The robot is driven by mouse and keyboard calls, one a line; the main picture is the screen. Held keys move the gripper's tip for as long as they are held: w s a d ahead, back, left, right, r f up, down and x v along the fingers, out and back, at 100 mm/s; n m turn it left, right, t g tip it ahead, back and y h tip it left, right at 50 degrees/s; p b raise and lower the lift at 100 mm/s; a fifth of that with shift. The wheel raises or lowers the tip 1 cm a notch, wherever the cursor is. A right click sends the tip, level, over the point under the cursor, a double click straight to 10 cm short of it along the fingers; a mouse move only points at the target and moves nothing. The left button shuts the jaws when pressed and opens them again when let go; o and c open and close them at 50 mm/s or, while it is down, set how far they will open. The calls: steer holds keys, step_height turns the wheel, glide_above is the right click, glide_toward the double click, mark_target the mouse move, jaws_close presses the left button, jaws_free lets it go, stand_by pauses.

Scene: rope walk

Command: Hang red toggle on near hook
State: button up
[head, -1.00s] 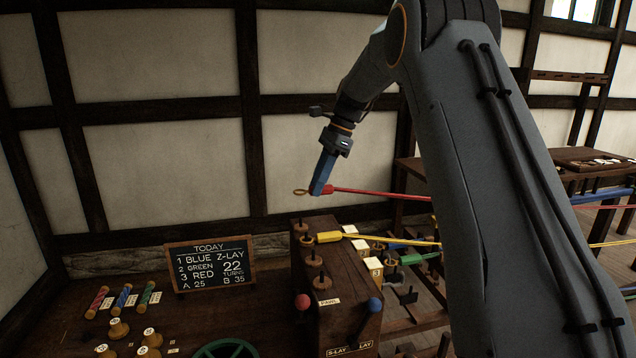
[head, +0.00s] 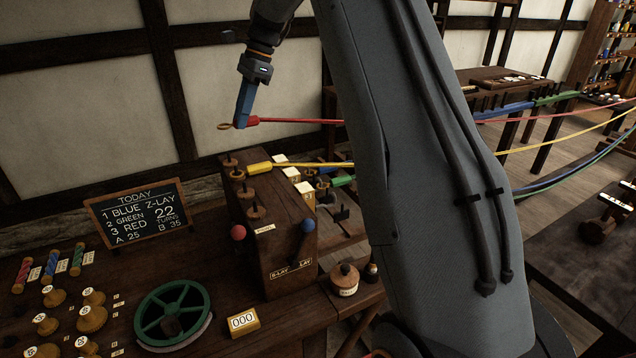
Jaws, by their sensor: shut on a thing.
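My gripper (head: 240,121) is shut on the red toggle (head: 252,121) and holds it in the air above the wooden headstock box. A brass ring (head: 224,127) sticks out to the left of the gripper, and a red strand (head: 300,121) runs from the toggle to the right, behind my arm. Several hooks on round wooden bases stand along the box (head: 290,215). The hook nearest the camera (head: 255,211) looks empty. A yellow toggle (head: 259,168) lies at the far hook (head: 229,161), its strand running right. My arm hides part of the strands.
A chalkboard (head: 138,214) stands left of the box. A green wheel (head: 172,312), spools, a counter block (head: 242,321) and a lidded pot (head: 345,279) are on the bench.

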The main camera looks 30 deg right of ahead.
steer(key=s+d+f, duration=0.5)
steer(key=s+d, duration=0.5)
steer(key=d, duration=0.1)
steer(key=s+d+f+p, duration=0.1)
steer(key=s+d+f, duration=0.5)
steer(key=s+d, duration=0.4)
steer(key=shift+d+p, duration=0.3)
steer(key=shift+d, duration=0.25)
steer(key=shift+f, duration=0.2)
step_height(320, 180, down, 6)
steer(key=b, duration=0.3)
steer(key=shift+f, duration=0.1)
stand_by(0.4)
steer(key=o, duration=1)
steer(key=shift+c, duration=0.2)
